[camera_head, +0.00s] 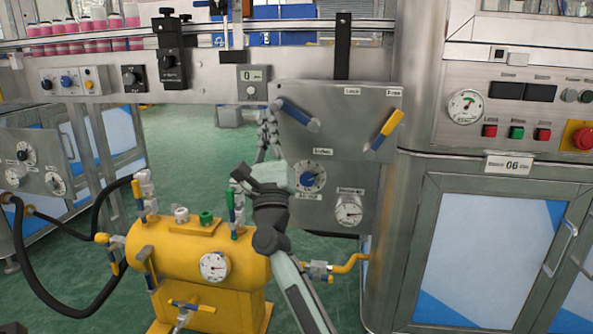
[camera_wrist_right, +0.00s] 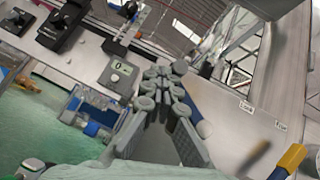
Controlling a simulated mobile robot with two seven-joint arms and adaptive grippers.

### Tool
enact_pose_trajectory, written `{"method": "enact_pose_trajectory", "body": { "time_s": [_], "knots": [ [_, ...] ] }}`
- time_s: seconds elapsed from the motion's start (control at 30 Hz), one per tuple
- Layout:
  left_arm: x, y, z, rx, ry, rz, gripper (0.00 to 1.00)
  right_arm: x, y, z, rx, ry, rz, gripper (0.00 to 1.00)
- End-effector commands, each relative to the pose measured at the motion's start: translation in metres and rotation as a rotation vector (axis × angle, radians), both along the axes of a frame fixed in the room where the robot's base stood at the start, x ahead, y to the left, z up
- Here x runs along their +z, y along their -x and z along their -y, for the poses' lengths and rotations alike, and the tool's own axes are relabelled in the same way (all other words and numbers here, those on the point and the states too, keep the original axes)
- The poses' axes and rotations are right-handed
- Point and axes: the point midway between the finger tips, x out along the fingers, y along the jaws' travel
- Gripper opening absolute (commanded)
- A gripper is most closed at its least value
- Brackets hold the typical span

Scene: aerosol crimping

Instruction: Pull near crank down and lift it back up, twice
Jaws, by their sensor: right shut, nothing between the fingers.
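The panel (camera_head: 330,170) carries two lever handles. One is a blue lever (camera_head: 297,113) with a grey round end, slanting down to the right. The other is a yellow lever (camera_head: 386,130) with a blue end, slanting down to the left; it also shows at the lower right of the right wrist view (camera_wrist_right: 288,160). I cannot tell which is the near crank. My right gripper (camera_head: 268,130) is shut and empty, just left of the blue lever. In the right wrist view its fingertips (camera_wrist_right: 164,75) meet; a grey knob shows partly hidden behind the fingers. My left gripper is not in view.
Below the levers are a blue dial (camera_head: 311,176) and a gauge (camera_head: 348,211). A yellow tank (camera_head: 190,262) with valves and black hoses stands at lower left. A small digital display (camera_head: 252,76) sits on the rail above. A steel cabinet (camera_head: 500,240) stands at right.

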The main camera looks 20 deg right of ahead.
Motion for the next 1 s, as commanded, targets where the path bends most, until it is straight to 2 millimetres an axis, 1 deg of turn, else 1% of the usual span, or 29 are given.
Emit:
{"method": "enact_pose_trajectory", "body": {
  "time_s": [0.07,0.4,1.0],
  "knots": [
    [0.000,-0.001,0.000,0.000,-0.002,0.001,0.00,0.004,0.000,0.001,-0.001,-0.039,0.028,0.00],
    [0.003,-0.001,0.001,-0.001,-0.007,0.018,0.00,0.013,0.002,0.003,-0.001,-0.036,0.025,0.00],
    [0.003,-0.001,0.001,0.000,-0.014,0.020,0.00,0.013,0.003,0.003,-0.001,-0.034,0.024,0.00]
  ]
}}
